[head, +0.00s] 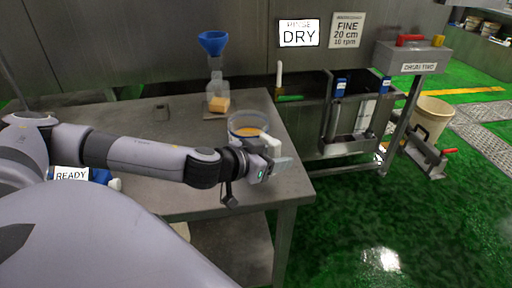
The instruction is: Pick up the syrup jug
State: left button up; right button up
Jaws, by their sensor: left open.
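A clear, round, jug-like vessel with orange contents (242,120) stands on the grey metal table (175,120) near its right edge; I take it for the syrup jug. My left gripper (278,158) is at the near right side of this vessel, by the table's right edge. Its jaws are open and pale parts of it overlap the vessel's lower right side. The wrist hides part of the vessel, and I cannot tell whether the fingers touch it or stand around a handle. My right gripper is out of view.
A metal frame (350,143) stands right of the table. Green floor (375,225) is open at front right.

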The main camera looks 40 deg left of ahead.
pick_arm(q)
jog(key=shift+w, duration=0.1)
jog(key=shift+c, duration=0.3)
grip_shut()
